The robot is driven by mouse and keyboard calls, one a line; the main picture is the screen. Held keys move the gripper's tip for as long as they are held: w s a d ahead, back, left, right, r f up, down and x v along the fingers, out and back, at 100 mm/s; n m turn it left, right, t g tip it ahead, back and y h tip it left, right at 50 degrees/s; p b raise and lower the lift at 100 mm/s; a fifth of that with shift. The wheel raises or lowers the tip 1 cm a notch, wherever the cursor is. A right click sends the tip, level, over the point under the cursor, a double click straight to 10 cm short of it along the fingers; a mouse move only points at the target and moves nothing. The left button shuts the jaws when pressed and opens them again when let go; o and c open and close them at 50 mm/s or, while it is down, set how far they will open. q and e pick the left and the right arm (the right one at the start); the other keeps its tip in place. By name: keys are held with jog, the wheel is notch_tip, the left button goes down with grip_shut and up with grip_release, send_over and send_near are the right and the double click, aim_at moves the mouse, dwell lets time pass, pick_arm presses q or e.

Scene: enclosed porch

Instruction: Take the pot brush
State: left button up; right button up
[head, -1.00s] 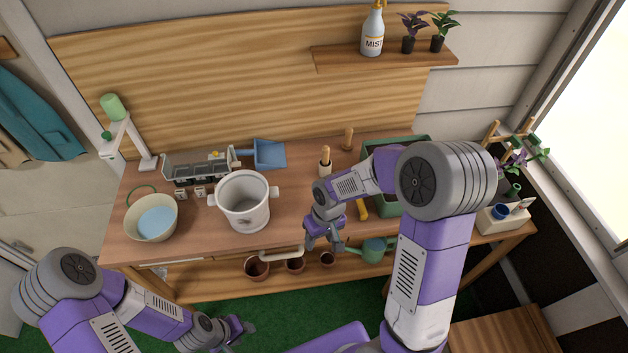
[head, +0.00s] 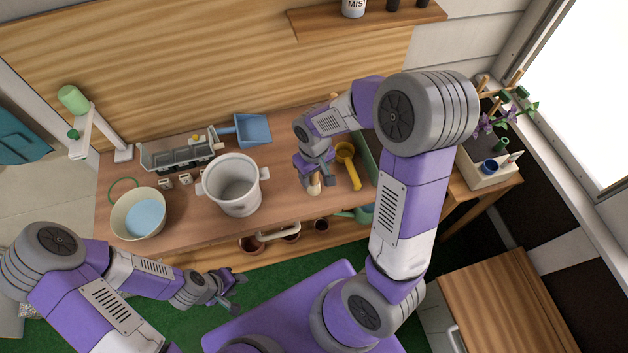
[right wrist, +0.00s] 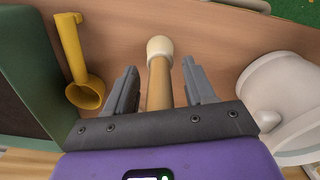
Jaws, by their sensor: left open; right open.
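The pot brush appears to be the tool with a light wooden handle and a rounded cream head. In the head view its cream head (head: 314,186) shows at the bench's front, just below my right gripper, which hides the rest. In the right wrist view the brush (right wrist: 159,75) points away between the fingers, its head beyond the tips. My right gripper (head: 318,178) is open around the handle; in the wrist view the fingers (right wrist: 160,82) stand apart from it on both sides. My left gripper (head: 232,291) is open and empty, in front of the bench.
A white two-handled pot (head: 236,185) stands left of the brush. A yellow scoop (head: 349,168) lies right of it, beside a green tray (right wrist: 22,75). A cream bowl (head: 127,223), seedling tray (head: 180,157) and blue dustpan (head: 253,130) are further left. The front bench edge is close.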

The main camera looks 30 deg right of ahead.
jog(key=shift+w+f, duration=0.1)
jog(key=shift+f, duration=0.05)
jog(key=shift+c, duration=0.3)
grip_shut()
